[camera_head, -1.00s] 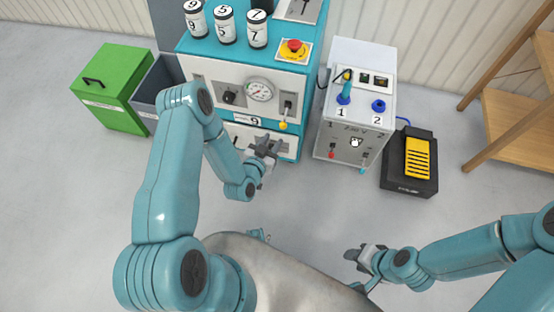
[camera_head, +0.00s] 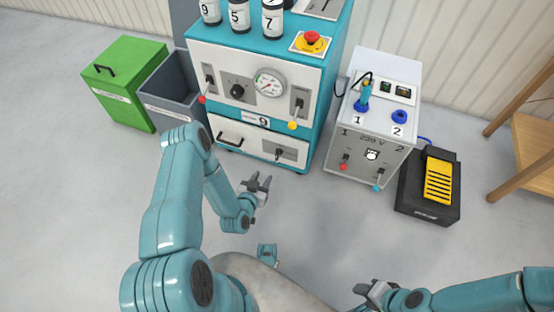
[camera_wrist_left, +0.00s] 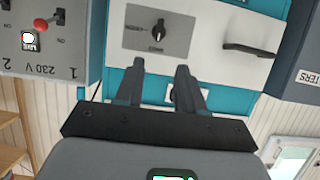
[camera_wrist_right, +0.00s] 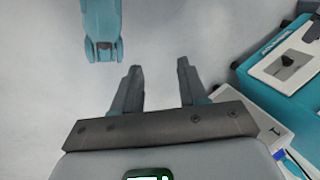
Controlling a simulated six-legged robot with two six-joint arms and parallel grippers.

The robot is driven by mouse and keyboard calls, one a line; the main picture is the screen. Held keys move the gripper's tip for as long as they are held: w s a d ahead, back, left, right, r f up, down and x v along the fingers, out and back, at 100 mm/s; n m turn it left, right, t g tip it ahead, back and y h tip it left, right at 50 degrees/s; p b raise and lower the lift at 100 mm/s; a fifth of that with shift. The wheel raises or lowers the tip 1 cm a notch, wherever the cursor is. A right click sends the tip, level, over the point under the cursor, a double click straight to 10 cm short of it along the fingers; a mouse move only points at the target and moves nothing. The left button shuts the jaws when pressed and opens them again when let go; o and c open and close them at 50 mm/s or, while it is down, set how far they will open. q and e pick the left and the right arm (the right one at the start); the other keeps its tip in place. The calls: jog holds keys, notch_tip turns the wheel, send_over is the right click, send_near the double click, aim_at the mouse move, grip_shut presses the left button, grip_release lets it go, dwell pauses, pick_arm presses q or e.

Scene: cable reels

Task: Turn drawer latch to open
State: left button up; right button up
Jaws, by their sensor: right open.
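The drawer latch (camera_head: 279,153) is a black knob on a grey plate, on the right part of the white drawer front (camera_head: 255,147). The drawer sits shut at the bottom of the teal cabinet, with a black handle (camera_head: 230,138) to the left of the latch. My left gripper (camera_head: 258,183) is open and empty, in front of and apart from the drawer. In the left wrist view the latch (camera_wrist_left: 158,30) lies beyond the fingers (camera_wrist_left: 160,68), its pointer roughly vertical in that picture. My right gripper (camera_head: 368,289) is open and empty, low over the floor and away from the cabinet.
A grey power box (camera_head: 352,165) with levers stands right of the cabinet, with a black and yellow pedal unit (camera_head: 430,190) beside it. A green bin (camera_head: 125,80) and a grey bin (camera_head: 172,95) stand left. The floor before the drawer is clear.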

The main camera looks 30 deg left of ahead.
pick_arm(q)
jog(key=b+x, duration=0.5)
jog(key=x, duration=1)
jog(key=shift+b, duration=0.4)
pick_arm(e)
notch_tip(320, 180, down, 6)
jog(key=w, duration=0.1)
jog(key=shift+w+d+t, duration=0.3)
jog(key=shift+w+d, duration=0.05)
jog(key=shift+d, duration=0.05)
pick_arm(q)
jog(key=shift+d+r, duration=0.15)
jog(key=shift+c, duration=0.3)
pick_arm(e)
jog(key=shift+r, duration=0.15)
pick_arm(q)
grip_shut()
